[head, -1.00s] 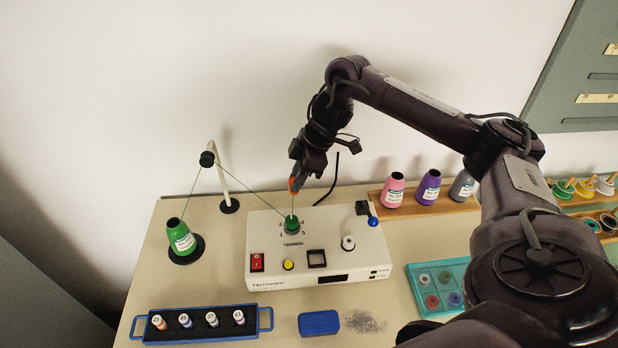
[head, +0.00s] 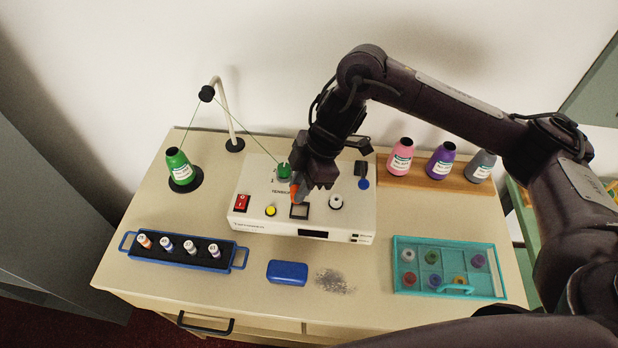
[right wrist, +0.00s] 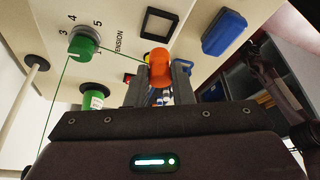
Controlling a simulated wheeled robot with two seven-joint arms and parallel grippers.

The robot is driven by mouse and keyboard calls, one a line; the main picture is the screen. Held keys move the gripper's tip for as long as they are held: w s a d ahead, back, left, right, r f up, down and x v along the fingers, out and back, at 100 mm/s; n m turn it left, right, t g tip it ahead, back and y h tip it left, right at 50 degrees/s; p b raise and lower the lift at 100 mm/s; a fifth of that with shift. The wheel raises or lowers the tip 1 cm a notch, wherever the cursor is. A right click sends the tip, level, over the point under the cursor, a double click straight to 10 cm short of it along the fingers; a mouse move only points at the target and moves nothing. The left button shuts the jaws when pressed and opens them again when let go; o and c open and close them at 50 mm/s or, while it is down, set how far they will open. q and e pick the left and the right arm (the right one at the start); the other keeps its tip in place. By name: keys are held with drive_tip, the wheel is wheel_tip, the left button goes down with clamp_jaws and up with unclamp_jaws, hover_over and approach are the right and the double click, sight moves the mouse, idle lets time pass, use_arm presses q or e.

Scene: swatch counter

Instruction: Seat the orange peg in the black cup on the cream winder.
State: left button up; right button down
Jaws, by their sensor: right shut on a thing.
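My right gripper (head: 302,184) is shut on the orange peg (head: 296,192), which points down over the front part of the cream winder (head: 247,223). In the right wrist view the orange peg (right wrist: 158,62) sits between the two fingertips (right wrist: 160,78).
The winder carries a green knob (head: 284,171), red switch (head: 242,203), yellow button (head: 270,211), white post (head: 336,202) and blue-ended lever (head: 363,184). A green thread runs to the knob from the guide post (head: 224,110). A blue block (head: 287,272) and teal tray (head: 398,282) lie in front.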

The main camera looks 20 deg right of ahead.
sight(294, 213)
drive_tip(key=shift+f, duration=0.3)
drive_tip(key=shift+d+f+b, duration=0.2)
drive_tip(key=shift+b, duration=0.2)
drive_tip(key=shift+d+f+b, duration=0.15)
drive_tip(key=shift+f+b, duration=0.5)
drive_tip(key=shift+f, duration=0.2)
drive_tip(key=shift+f+b, duration=0.4)
drive_tip(key=shift+b, duration=0.2)
drive_tip(key=shift+s+f, duration=0.1)
drive_tip(key=shift+f, duration=0.05)
use_arm(q)
drive_tip(key=shift+d+f, duration=0.25)
drive_tip(key=shift+f, duration=0.75)
drive_tip(key=shift+d+f, duration=0.25)
drive_tip(key=shift+f, duration=0.7)
use_arm(e)
drive_tip(key=shift+f, duration=0.5)
